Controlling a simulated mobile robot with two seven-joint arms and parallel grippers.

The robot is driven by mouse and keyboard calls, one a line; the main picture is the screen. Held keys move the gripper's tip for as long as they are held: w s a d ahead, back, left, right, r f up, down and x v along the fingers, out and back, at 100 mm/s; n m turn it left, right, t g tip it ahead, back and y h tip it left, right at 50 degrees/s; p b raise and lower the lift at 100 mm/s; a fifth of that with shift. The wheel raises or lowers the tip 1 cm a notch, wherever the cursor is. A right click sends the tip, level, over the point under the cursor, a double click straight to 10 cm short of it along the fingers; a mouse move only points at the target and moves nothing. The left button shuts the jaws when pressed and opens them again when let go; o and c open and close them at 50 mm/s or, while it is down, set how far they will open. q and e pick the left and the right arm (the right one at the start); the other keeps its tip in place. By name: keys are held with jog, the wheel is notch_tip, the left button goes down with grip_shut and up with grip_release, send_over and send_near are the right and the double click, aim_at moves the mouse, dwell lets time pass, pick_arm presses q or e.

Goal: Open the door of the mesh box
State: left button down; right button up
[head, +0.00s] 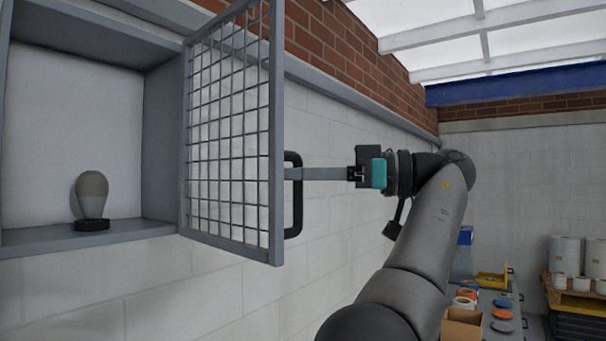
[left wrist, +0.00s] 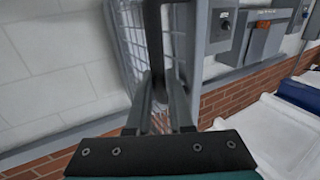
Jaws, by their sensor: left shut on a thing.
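The mesh box (head: 160,140) is on the wall at the left of the head view, its front uncovered. Its mesh door (head: 277,110) stands swung out from the box's right edge, well open. The dark handle (head: 298,215) is on the door's outer side. My left gripper (head: 296,174) reaches it from the right and is shut on its upright bar. In the left wrist view, the handle bar (left wrist: 153,35) runs between the fingers of the left gripper (left wrist: 160,85), with the door's mesh behind. My right gripper is in neither view.
A grey bulb-shaped thing (head: 92,194) on a dark base stands inside the box. At the lower right is a bench (head: 512,325) with a cardboard box (head: 462,325) and several small items. White rolls (head: 565,255) stand farther right. The wall beside the door is bare.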

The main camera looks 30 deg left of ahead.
pick_arm(q)
jog(key=shift+w+a+g, duration=0.1)
jog(key=shift+w+g, duration=0.2)
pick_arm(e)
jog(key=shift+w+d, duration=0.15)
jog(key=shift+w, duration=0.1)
pick_arm(q)
jog(key=c, duration=1.3)
grip_release()
jog(key=o, duration=0.5)
jog(key=shift+a, duration=0.25)
jog(key=shift+d, duration=0.2)
jog(key=shift+a+f, duration=0.1)
jog(key=shift+a, duration=0.05)
